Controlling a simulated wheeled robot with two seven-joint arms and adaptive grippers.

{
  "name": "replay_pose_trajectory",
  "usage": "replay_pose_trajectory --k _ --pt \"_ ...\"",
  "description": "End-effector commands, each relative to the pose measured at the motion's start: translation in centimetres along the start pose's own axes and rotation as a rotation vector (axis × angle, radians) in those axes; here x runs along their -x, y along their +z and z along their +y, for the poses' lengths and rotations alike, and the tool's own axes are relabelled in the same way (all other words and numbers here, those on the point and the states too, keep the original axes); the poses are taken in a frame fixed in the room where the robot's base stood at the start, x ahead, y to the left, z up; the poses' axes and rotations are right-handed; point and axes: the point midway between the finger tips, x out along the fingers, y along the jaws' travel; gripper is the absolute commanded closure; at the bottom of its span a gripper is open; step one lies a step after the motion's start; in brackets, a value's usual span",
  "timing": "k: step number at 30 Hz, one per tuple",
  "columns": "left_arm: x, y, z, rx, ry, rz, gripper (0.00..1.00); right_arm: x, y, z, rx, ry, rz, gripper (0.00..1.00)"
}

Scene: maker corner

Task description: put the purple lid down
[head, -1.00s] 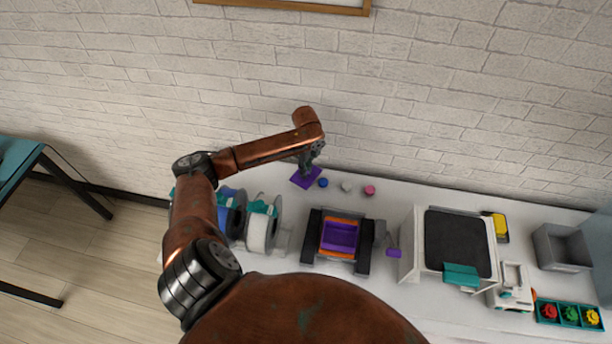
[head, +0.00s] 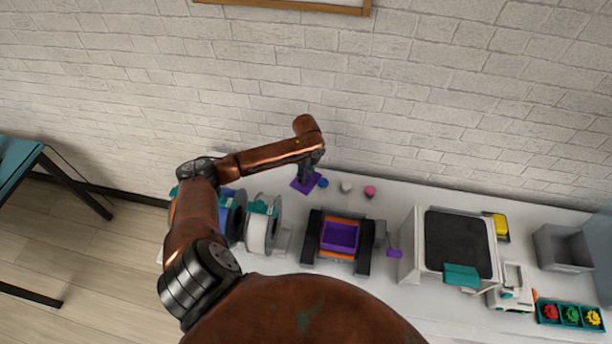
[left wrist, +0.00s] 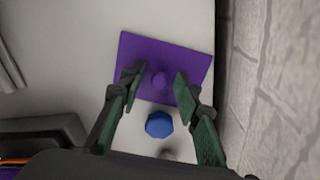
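The purple lid (head: 300,187) lies at the back of the white table, close to the wall, beneath my left gripper (head: 311,172). In the left wrist view the lid (left wrist: 198,55) is a flat square with a small round knob (left wrist: 159,80) at its middle. My left gripper (left wrist: 158,85) is open there, one finger on each side of the knob with clear gaps. The lid appears to rest on the table. My right gripper is not in view.
A blue piece (left wrist: 159,124) sits close to the lid, with a white piece (head: 346,187) and a pink piece (head: 370,191) to its right. Filament spools (head: 258,232) stand left. An open purple box (head: 340,236) sits in a dark-sided holder. The brick wall (left wrist: 275,80) is close behind.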

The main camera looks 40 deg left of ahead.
Motion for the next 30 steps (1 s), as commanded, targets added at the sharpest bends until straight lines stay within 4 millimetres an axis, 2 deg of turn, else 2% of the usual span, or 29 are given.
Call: replay_pose_trajectory --k 4,7,21,25,30 --pt "0.1 0.0 0.1 0.000 0.001 0.000 0.68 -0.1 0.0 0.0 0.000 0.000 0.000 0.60" --pt "1.0 0.0 0.0 -0.001 0.000 0.000 0.68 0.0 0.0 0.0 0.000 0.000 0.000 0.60" --pt "10.1 0.0 -0.1 0.000 -0.002 0.000 0.68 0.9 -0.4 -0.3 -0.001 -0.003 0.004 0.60" --pt "11.6 0.0 0.0 0.000 0.000 0.000 0.68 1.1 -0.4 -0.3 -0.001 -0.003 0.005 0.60" --pt "12.3 0.0 0.0 0.000 0.000 0.001 0.68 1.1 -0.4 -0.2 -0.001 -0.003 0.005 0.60"
